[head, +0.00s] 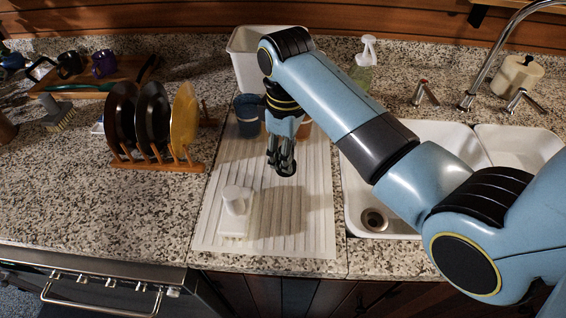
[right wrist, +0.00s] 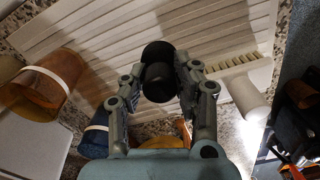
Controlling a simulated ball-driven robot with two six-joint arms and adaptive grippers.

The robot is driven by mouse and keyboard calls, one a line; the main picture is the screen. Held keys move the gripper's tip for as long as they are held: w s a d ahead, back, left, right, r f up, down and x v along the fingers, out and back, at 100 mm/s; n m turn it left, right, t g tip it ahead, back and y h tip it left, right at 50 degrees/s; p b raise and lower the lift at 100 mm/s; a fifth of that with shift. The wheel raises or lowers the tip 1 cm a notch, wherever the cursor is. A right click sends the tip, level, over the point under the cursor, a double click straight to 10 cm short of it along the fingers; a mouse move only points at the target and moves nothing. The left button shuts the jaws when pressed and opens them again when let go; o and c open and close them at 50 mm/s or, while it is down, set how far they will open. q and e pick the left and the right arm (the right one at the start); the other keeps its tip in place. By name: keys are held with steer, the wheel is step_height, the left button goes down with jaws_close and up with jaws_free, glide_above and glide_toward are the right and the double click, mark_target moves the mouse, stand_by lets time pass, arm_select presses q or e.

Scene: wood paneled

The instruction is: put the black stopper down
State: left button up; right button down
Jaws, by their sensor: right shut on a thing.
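The black stopper (right wrist: 158,76) is a dark rounded piece between the fingers of my right gripper (right wrist: 160,88) in the right wrist view. The gripper is shut on it. In the head view my right gripper (head: 282,162) points down above the white ribbed drainboard (head: 300,228), and the stopper is hard to tell from the dark fingers there. The stopper appears held clear of the board. My left gripper is not in view.
A blue cup (head: 247,112) and a white bin (head: 243,62) are behind. A plate rack (head: 160,163) is left, the sink (head: 352,205) right. The board's front right is clear.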

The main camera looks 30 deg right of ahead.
steer(key=shift+a+f, duration=0.2)
steer(key=shift+a, duration=0.05)
step_height(320, 180, down, 3)
steer(key=shift+f+p, duration=0.15)
steer(key=shift+p, duration=0.2)
steer(key=shift+w+f, duration=0.1)
steer(key=shift+f, duration=0.15)
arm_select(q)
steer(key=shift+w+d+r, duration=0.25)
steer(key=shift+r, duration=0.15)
arm_select(e)
steer(key=shift+f, duration=0.2)
steer(key=c, duration=1)
jaws_free()
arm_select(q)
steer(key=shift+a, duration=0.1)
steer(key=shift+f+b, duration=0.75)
arm_select(e)
step_height(320, 180, up, 12)
steer(key=shift+r, duration=0.2)
